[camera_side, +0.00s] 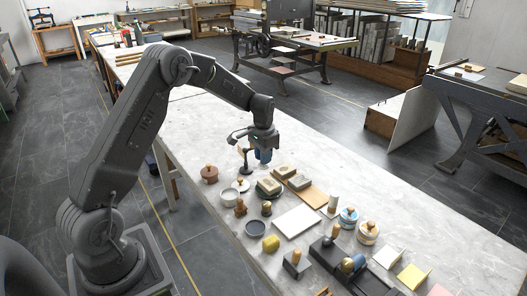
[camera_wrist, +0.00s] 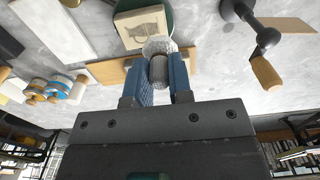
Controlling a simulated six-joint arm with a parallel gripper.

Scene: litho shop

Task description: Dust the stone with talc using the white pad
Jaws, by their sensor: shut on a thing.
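My gripper (camera_wrist: 161,80) has blue fingers shut on the white pad (camera_wrist: 159,45), a pale round pad with a grey ribbed grip. In the wrist view the pad overlaps the near edge of the stone (camera_wrist: 142,25), a cream block with a grey drawing on its top face. The stone rests on a dark green round base. In the side view my gripper (camera_side: 263,157) is above and behind the stone (camera_side: 269,184); the pad is hard to make out there. I cannot tell whether pad and stone touch. I cannot identify the talc for certain.
More blocks lie on a wooden board (camera_side: 313,196) close by. A dark stand with a wooden-handled arm (camera_wrist: 265,45) is close beside my gripper. The table's far side is clear.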

